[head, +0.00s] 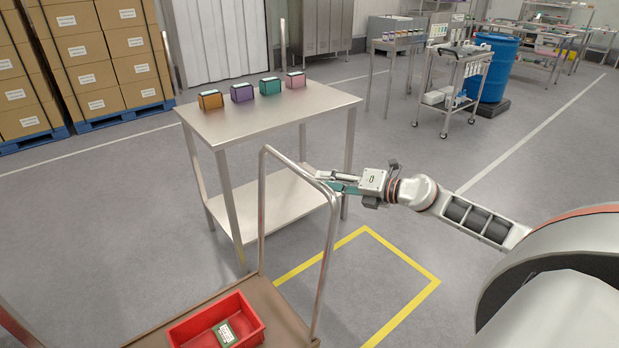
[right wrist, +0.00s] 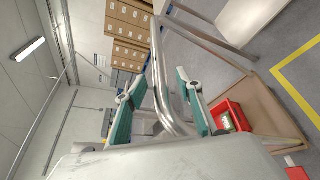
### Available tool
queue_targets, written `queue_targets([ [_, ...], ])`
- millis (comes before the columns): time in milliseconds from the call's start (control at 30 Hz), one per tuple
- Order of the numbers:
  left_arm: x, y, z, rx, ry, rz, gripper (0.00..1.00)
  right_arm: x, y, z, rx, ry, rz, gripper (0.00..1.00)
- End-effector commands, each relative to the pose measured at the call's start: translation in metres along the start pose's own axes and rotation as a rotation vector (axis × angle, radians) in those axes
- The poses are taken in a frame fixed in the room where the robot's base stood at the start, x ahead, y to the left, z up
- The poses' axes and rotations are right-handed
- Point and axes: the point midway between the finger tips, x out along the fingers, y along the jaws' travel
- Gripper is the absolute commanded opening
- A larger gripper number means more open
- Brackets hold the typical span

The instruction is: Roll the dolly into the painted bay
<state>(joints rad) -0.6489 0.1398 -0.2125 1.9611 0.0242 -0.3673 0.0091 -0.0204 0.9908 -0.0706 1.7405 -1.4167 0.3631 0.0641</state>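The dolly has a brown platform (head: 285,318) and an upright grey tube handle (head: 263,215), at the bottom of the head view. A red bin (head: 250,315) with a small green-and-white item (head: 224,334) stands on it. The painted bay (head: 437,284) is a yellow floor outline to the right of the dolly; the dolly hides part of its left side. My right gripper (head: 335,184) is at the handle's upper right. In the right wrist view, its teal fingers (right wrist: 162,100) stand apart on either side of the handle tube, with gaps visible. My left gripper is not in view.
A steel table (head: 270,113) with several coloured boxes stands just behind the dolly and bay. Stacked cartons (head: 85,50) on blue pallets are at back left. A cart (head: 450,90) and blue barrel (head: 497,68) stand at back right. Floor inside the bay is clear.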

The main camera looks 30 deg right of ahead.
Motion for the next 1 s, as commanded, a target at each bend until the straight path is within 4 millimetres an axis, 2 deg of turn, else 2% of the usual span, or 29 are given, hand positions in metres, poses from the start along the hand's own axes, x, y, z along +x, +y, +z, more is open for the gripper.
queue_targets([
  [200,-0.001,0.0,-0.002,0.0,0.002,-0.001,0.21,0.028,0.002,0.002,0.001,-0.003,0.003,0.36],
  [433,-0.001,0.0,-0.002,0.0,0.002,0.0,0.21,0.052,0.001,0.001,0.002,-0.001,0.002,0.36],
  [600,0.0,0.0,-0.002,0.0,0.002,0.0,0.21,0.06,0.001,0.0,0.001,0.0,0.001,0.36],
  [900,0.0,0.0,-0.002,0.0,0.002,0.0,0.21,0.061,0.001,0.0,0.0,0.0,0.001,0.36],
  [1000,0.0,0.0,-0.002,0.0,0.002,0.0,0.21,0.061,0.001,0.0,0.0,0.0,0.001,0.1],
])
